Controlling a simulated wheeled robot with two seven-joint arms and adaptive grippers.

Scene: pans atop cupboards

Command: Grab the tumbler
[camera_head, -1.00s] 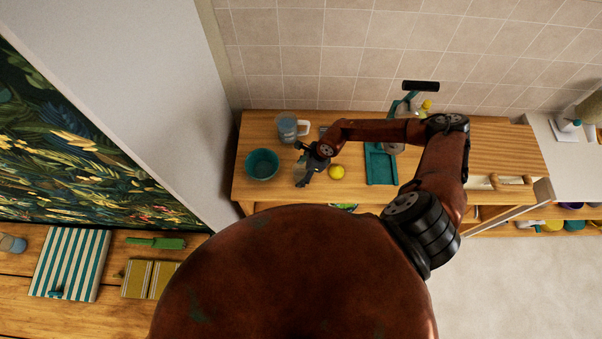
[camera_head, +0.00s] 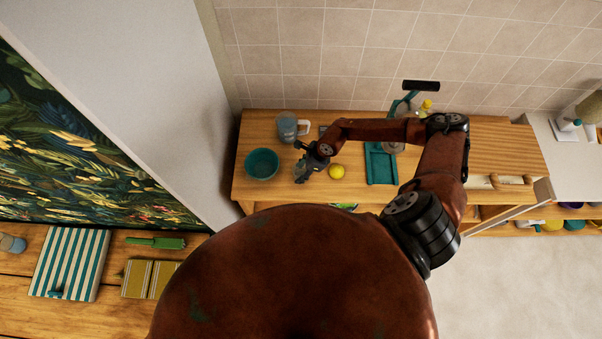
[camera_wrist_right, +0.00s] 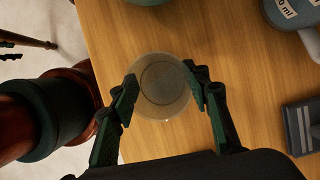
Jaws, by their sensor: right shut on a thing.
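The tumbler (camera_wrist_right: 162,87) is a clear, round glass seen from above in the right wrist view. It stands on the wooden counter (camera_wrist_right: 180,25). My right gripper (camera_wrist_right: 163,92) is shut on it, with one dark green finger at each side of its wall. In the head view my right gripper (camera_head: 301,172) is over the counter between the teal bowl and the yellow lemon, and the tumbler is mostly hidden by it. My left gripper is not in view.
A teal bowl (camera_head: 262,164) stands left of the gripper, a measuring jug (camera_head: 290,128) behind it, and a lemon (camera_head: 336,172) to its right. A teal tray (camera_head: 381,165) lies farther right. The counter's front edge is close.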

